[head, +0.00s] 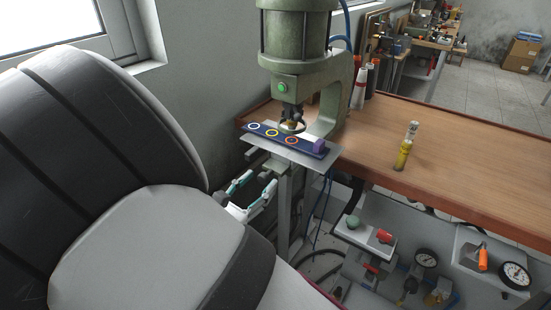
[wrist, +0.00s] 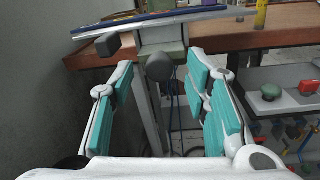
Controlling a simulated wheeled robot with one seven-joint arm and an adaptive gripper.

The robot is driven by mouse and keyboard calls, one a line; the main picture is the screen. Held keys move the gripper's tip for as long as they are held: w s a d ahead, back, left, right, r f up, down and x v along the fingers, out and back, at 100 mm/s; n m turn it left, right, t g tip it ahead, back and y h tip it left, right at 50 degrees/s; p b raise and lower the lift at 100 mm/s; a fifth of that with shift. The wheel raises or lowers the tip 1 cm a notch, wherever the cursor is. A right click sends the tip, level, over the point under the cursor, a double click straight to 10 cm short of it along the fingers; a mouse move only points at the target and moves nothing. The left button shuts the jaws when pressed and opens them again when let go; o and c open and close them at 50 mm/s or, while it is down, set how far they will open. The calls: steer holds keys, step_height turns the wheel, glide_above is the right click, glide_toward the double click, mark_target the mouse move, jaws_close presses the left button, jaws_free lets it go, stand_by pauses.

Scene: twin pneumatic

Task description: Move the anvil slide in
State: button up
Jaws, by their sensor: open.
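A dark blue bar with white, yellow and orange rings (head: 287,140), apparently the anvil slide, lies on a grey metal plate (head: 262,144) below the green press head. In the wrist view the blue bar (wrist: 165,17) and plate show edge-on at the top. My gripper (head: 259,182) is open and empty, below and in front of the plate. In the wrist view its teal-padded fingers (wrist: 161,64) stand apart, with a dark round knob (wrist: 159,67) between their tips in the picture; contact cannot be told.
The green press (head: 293,40) stands on a wooden bench (head: 385,145). A yellow bottle (head: 404,152) stands on the bench. A grey block (wrist: 106,43) sticks out under the plate. A wall is close at left.

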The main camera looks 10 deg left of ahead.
steer(key=v, duration=0.9)
steer(key=shift+s, duration=0.3)
steer(key=shift+a, duration=0.1)
